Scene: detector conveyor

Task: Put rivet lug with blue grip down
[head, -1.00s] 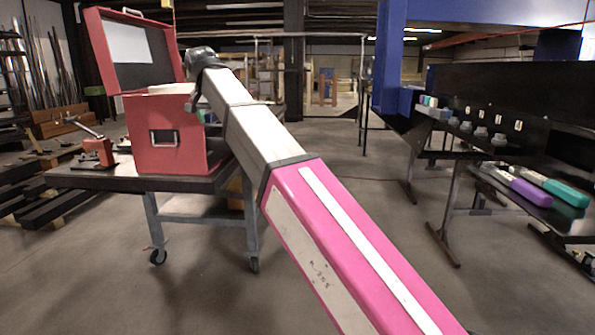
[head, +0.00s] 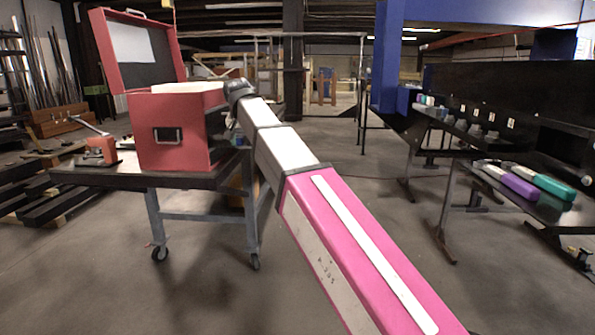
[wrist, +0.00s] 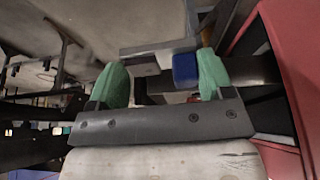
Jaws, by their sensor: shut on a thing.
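The rivet lug with blue grip shows in the wrist view as a blue block (wrist: 185,68) between my green fingertips, close to the right one. A pale piece beside it may be part of the lug; the rest is hidden. My gripper (wrist: 161,80) is shut on it. In the head view my white and pink arm reaches forward to the right side of the red case, and its far end hides the gripper and lug.
An open red case (head: 180,140) stands on a dark wheeled table (head: 112,174), with a small red tool (head: 101,150) at left. At right, a dark bench (head: 520,205) holds a purple-gripped (head: 520,187) and a teal-gripped piece (head: 553,186). The floor between is clear.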

